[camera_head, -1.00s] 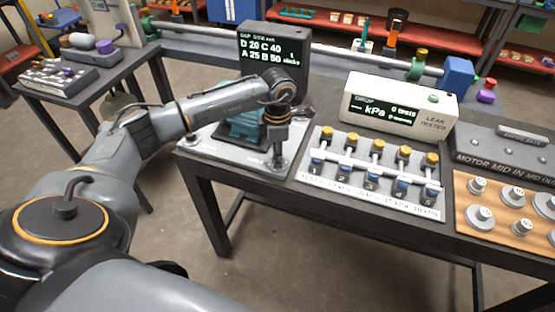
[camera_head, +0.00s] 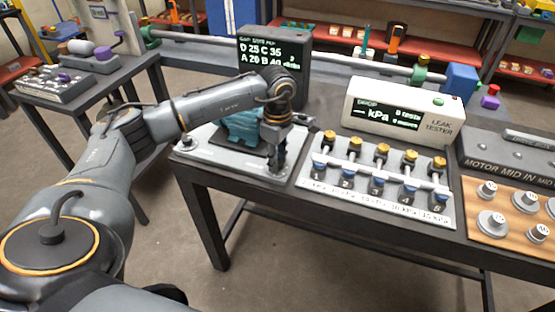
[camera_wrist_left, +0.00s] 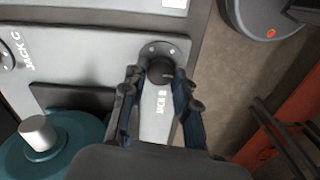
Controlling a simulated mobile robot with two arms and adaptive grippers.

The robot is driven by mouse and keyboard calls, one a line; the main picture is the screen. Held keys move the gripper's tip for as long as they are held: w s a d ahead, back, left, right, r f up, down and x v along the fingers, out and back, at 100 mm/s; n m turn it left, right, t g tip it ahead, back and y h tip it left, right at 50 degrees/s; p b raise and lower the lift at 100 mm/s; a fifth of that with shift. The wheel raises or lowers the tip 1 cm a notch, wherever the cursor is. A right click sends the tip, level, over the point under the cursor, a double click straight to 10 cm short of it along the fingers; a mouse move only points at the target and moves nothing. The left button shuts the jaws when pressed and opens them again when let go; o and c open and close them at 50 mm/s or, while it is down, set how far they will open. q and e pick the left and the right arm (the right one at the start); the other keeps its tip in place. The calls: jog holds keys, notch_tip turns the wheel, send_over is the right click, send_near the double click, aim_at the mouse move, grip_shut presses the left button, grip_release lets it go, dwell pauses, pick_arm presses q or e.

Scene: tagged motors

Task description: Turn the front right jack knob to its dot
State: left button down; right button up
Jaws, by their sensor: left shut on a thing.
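The front right jack knob (camera_wrist_left: 160,70) is a round dark knob with a pale mark, on a light plate lettered JACK B (camera_wrist_left: 161,102). Small light dots (camera_wrist_left: 152,48) sit on the plate beyond it. My left gripper (camera_head: 276,168) points down at the front right corner of the motor plate (camera_head: 215,158). In the left wrist view its fingers stand on both sides of the knob, shut on it. In the head view the gripper hides the knob. The teal motor (camera_head: 243,127) stands behind, partly covered by my arm. My right gripper is not in view.
A gap display (camera_head: 268,62) stands behind the motor, reading roughly D 25 C 35, A 20 B 40. Another jack knob (camera_head: 187,141) is at the plate's front left. A valve board (camera_head: 380,190) and leak tester (camera_head: 404,108) stand close on the right.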

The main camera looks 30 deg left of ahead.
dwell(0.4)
pick_arm(q)
jog(key=c, duration=1)
grip_release()
notch_tip(320, 180, up, 12)
jog(key=shift+r, duration=0.1)
